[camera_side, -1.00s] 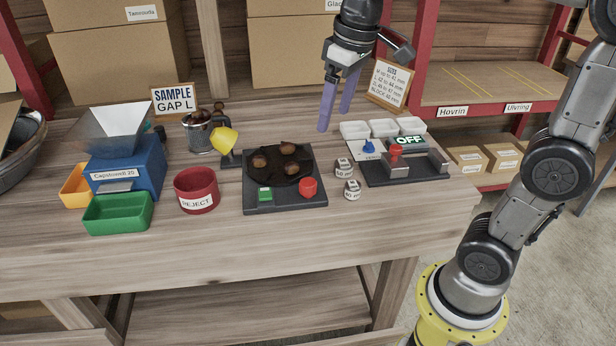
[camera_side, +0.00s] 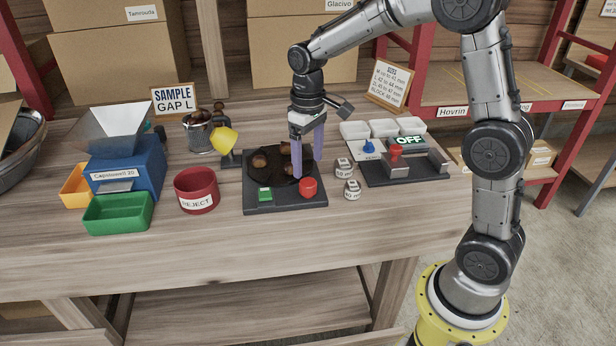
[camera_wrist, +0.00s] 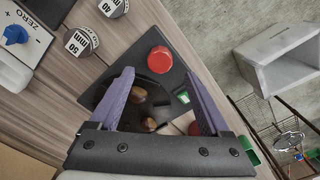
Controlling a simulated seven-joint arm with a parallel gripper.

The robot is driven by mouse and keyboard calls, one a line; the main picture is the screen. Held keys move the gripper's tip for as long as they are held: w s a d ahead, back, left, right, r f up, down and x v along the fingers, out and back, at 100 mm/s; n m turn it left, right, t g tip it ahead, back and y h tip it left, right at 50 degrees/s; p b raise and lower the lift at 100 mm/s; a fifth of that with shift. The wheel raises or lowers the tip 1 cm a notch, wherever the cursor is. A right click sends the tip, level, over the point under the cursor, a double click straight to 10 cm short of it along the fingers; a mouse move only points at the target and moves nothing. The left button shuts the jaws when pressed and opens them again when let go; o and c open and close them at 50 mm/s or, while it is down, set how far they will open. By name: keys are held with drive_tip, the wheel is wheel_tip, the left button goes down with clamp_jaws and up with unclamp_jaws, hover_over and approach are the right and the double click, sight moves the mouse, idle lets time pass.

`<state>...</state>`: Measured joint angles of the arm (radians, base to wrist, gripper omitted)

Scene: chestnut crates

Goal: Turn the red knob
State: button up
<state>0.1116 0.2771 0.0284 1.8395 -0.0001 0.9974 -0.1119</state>
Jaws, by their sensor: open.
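A red round knob (camera_side: 308,188) stands at the front right corner of a dark plate (camera_side: 262,209) with a black disc on it. The red knob also shows in the wrist view (camera_wrist: 159,60), just beyond the fingertips and roughly centred between them. My gripper (camera_side: 307,167) is open, with purple fingers pointing down over the plate, a little behind the knob in the side view. In the wrist view my gripper (camera_wrist: 160,75) has nothing between its fingertips. I cannot tell the exact height gap to the knob. Several brown chestnuts (camera_side: 259,162) lie on the disc.
A green button (camera_side: 264,194) is on the same plate. A red REJECT cup (camera_side: 196,188) and yellow scoop (camera_side: 224,140) stand left. The bench front is clear.

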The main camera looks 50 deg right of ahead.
sight(308, 182)
drive_tip(key=shift+f, duration=2.8)
drive_tip(key=shift+c, duration=0.3)
clamp_jaws()
